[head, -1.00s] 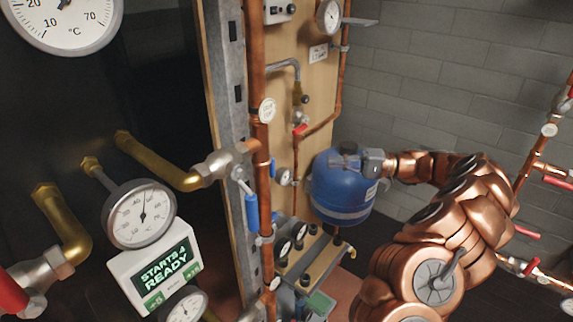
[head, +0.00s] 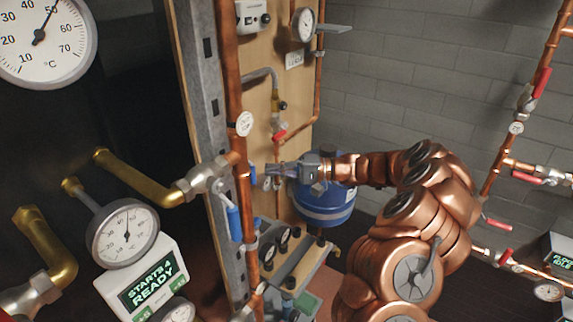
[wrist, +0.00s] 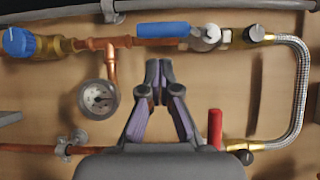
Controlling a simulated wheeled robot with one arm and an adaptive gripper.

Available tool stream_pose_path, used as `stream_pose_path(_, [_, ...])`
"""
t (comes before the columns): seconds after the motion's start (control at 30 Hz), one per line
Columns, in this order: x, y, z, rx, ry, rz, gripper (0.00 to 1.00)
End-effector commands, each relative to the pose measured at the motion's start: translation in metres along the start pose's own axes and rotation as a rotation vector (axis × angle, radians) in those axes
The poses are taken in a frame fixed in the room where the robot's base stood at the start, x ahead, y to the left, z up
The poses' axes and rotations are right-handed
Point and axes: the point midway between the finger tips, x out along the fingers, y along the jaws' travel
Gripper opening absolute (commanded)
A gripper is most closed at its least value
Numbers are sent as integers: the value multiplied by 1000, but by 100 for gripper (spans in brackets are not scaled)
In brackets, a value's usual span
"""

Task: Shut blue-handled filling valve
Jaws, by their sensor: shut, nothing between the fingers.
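In the wrist view the blue handle (wrist: 163,30) lies along the horizontal copper pipe, in line with it. Its silver valve body (wrist: 206,36) is at the handle's right end. My gripper (wrist: 158,66) is shut and empty, its fingertips just below the blue handle in the picture; whether they touch it is not clear. In the head view my gripper (head: 270,173) reaches left past the blue tank toward a small blue part (head: 252,171), mostly hidden behind a vertical copper pipe. A larger blue lever (head: 234,222) hangs on a nearer valve.
In the wrist view a gauge (wrist: 98,97), a blue knob (wrist: 17,41), a red handle (wrist: 215,128) and a braided hose (wrist: 300,90) surround my fingers. In the head view the blue tank (head: 325,208) is beside my gripper, and the vertical copper pipe (head: 232,80) stands at its left.

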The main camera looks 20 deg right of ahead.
Motion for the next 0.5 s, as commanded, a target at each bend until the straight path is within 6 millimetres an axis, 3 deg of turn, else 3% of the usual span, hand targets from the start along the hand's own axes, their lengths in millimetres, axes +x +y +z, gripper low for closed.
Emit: stream_pose_path(0.5, [16,0,17,-1,0,1,0])
